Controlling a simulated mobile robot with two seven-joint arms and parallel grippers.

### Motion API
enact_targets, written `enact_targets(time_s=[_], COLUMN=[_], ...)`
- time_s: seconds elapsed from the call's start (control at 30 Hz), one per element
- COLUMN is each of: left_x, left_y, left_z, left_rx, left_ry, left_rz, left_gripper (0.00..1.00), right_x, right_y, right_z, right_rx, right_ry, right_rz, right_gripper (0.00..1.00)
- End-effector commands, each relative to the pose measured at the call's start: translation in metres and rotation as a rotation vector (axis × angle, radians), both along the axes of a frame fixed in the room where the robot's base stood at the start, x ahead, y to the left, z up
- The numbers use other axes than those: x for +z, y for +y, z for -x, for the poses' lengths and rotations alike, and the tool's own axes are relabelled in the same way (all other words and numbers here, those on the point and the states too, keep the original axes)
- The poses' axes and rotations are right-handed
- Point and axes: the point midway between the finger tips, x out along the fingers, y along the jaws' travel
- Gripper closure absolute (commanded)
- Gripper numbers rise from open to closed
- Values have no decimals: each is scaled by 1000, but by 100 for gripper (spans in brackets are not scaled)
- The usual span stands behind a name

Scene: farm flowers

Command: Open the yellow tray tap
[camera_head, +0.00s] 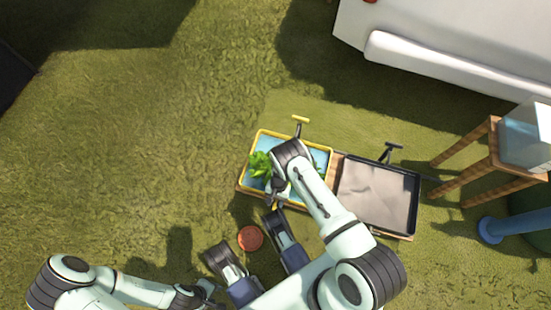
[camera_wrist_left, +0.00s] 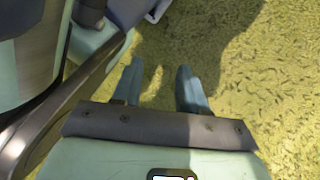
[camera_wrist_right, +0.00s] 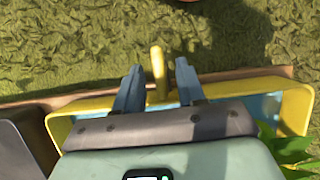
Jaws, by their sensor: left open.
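The yellow tray (camera_head: 251,146) holds blue water and green leafy plants. A yellow tap (camera_wrist_right: 157,72) sticks out from its near side in the right wrist view; in the head view only a small yellow bit of it (camera_head: 275,207) shows by my right gripper (camera_head: 277,199). Another yellow T-shaped handle (camera_head: 300,119) stands at the tray's far side. My right gripper (camera_wrist_right: 159,72) is open, with its fingers on either side of the near tap, and a gap shows on both sides. My left gripper (camera_wrist_left: 159,72) is open and empty above grass, left of my right arm.
A black tray (camera_head: 375,195) with a black tap (camera_head: 392,148) stands to the right of the yellow tray. A terracotta disc-shaped pot (camera_head: 250,238) sits on the grass in front. A wooden stool (camera_head: 480,160) is at the right. Grass on the left is open.

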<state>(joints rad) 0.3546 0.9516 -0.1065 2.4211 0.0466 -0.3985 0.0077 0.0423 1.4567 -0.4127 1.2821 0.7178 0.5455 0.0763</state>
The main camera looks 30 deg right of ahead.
Motion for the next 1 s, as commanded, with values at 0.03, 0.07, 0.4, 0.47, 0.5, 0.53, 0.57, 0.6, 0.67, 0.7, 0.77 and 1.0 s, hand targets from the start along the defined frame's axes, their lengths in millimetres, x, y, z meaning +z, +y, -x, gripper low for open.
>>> enact_targets(time_s=[0.03,0.07,0.4,0.47,0.5,0.53,0.57,0.6,0.67,0.7,0.77,1.0], left_x=[1,1,22,26,29,31,33,35,37,39,40,41], left_y=[0,0,-5,-6,-6,-6,-7,-7,-8,-8,-8,-9], left_z=[-1,-3,-40,-47,-51,-54,-57,-60,-64,-66,-68,-70], left_rx=[0,-1,-15,-17,-18,-18,-20,-20,-21,-21,-22,-22], left_ry=[-5,-9,-132,-156,-170,-179,-188,-199,-214,-219,-226,-233], left_rz=[0,-1,-8,-11,-11,-12,-12,-12,-14,-15,-15,-15], left_gripper=[57,57,57,57,57,57,57,57,57,57,57,57], right_x=[3,5,69,82,89,94,99,105,112,115,120,123], right_y=[-1,-1,-21,-24,-27,-28,-30,-32,-34,-35,-37,-38], right_z=[-1,-2,-19,-22,-25,-26,-27,-29,-31,-32,-33,-34], right_rx=[0,0,-1,0,0,-1,-1,1,1,1,1,2], right_ry=[-1,-1,-4,-4,-4,-3,-3,-3,-3,-2,-3,-1], right_rz=[-1,0,0,1,0,1,1,1,0,1,0,1], right_gripper=[61,61,61,61,61,61,61,61,61,61,61,61])
